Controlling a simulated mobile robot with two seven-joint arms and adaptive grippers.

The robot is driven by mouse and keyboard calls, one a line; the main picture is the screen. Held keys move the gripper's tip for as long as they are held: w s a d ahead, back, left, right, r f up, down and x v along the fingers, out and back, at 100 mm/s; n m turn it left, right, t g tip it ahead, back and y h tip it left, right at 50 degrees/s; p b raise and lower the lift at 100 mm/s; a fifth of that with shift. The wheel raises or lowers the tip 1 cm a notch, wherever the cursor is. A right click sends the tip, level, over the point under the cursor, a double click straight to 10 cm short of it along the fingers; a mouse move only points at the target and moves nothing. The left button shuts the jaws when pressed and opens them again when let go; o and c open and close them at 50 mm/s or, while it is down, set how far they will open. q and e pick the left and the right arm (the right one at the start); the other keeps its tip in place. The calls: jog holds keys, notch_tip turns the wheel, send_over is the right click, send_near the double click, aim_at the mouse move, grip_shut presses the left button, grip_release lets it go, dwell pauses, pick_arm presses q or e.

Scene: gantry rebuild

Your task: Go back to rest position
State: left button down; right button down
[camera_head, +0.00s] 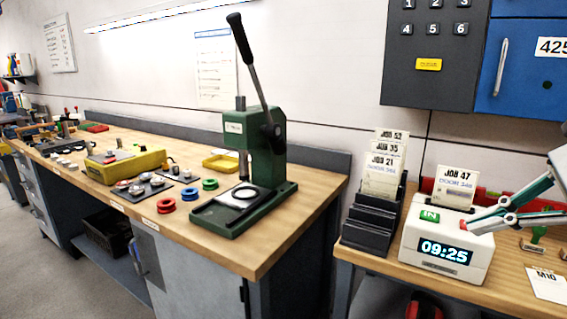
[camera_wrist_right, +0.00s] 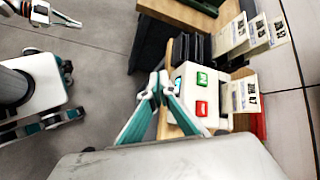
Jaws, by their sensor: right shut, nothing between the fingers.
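My right gripper (camera_head: 466,224) comes in from the right in the head view, with teal and grey fingers. It is shut and empty, in front of the top of the white time clock (camera_head: 438,262), by its red button. I cannot tell whether it touches the clock. In the right wrist view my right gripper (camera_wrist_right: 158,80) shows beside the clock (camera_wrist_right: 186,78) with its green and red buttons. The clock reads 09:25, and a JOB 47 card (camera_head: 456,186) stands in its top. My left gripper (camera_wrist_right: 66,20) shows small at the wrist view's upper left; its opening is unclear.
A black rack (camera_head: 371,222) of job cards stands left of the clock. A green stamp (camera_head: 537,236) and an M10 card (camera_head: 547,284) lie to the right. A green arbor press (camera_head: 262,150) stands on the long wooden bench. Grey and blue cabinets (camera_head: 436,50) hang above.

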jog(key=a+f+m+g+y+p, duration=0.3)
jog(key=a+m+y, duration=0.6)
jog(key=a+y, duration=0.65)
jog(key=w+d+f+m+t+h+p, duration=0.2)
jog(key=f+m+t+h, duration=0.5)
jog(key=f+m, duration=0.65)
jog(key=w+d+f+m+t+h+p, duration=0.1)
jog(key=w+d+f+m+t+h, duration=0.1)
jog(key=f+m+t+h, duration=1.05)
pick_arm(q)
jog(key=s+f+n+g+p, duration=0.1)
jog(key=s+f, duration=0.3)
jog(key=s, duration=0.1)
jog(key=shift+a+f+g+p, duration=0.15)
jog(key=shift+g+p, duration=0.2)
jog(key=shift+g, duration=0.05)
pick_arm(e)
jog(key=s+d+f+m+g, duration=0.1)
jog(key=s+f+m+g, duration=1.1)
jog(key=s+f, duration=0.6)
notch_tip(320, 180, down, 3)
jog(key=shift+s+d+r+m+g, duration=0.25)
jog(key=shift+s+m+g, duration=0.1)
jog(key=shift+m, duration=0.65)
